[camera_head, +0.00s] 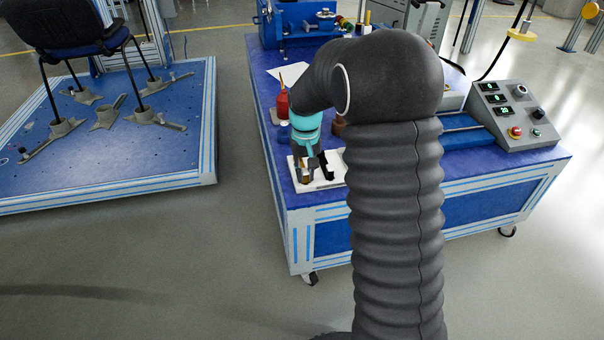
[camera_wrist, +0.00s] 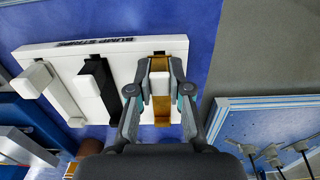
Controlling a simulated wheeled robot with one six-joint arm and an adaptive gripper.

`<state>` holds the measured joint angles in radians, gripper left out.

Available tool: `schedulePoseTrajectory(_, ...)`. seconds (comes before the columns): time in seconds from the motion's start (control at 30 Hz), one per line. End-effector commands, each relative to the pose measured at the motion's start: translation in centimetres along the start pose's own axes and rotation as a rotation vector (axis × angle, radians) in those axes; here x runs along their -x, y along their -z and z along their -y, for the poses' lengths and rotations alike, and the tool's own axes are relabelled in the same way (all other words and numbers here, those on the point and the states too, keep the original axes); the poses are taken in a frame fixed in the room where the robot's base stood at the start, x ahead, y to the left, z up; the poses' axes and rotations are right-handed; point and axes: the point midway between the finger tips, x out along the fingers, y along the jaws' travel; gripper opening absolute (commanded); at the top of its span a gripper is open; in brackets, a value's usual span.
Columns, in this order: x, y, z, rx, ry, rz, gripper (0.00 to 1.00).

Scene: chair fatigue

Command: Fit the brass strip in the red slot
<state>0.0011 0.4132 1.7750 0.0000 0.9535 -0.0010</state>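The brass strip (camera_wrist: 161,112) is at the right end of a white board (camera_wrist: 120,48) lettered "BUMP STOPS", with a white block (camera_wrist: 160,82) at its middle. My gripper (camera_wrist: 160,68) has one finger on each side of the strip, close to its edges. I cannot tell whether the fingers press on it. In the head view my gripper (camera_head: 306,176) is low over the left end of the board (camera_head: 327,182), and my arm hides part of the board. I see no red slot in either view.
A black strip (camera_wrist: 97,85) and a white piece (camera_wrist: 36,78) sit on the board left of the brass strip. A red bottle (camera_head: 282,105) stands behind on the blue table (camera_head: 262,92). A control box (camera_head: 514,117) is at the right. A chair platform (camera_head: 110,165) stands left, across a floor gap.

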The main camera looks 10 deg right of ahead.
Motion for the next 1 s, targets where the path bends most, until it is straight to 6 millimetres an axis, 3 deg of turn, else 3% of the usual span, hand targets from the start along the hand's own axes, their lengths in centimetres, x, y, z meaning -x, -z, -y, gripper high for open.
schedulePoseTrajectory(1.0,2.4,0.0,0.0,0.0,0.0,-0.001,0.0)
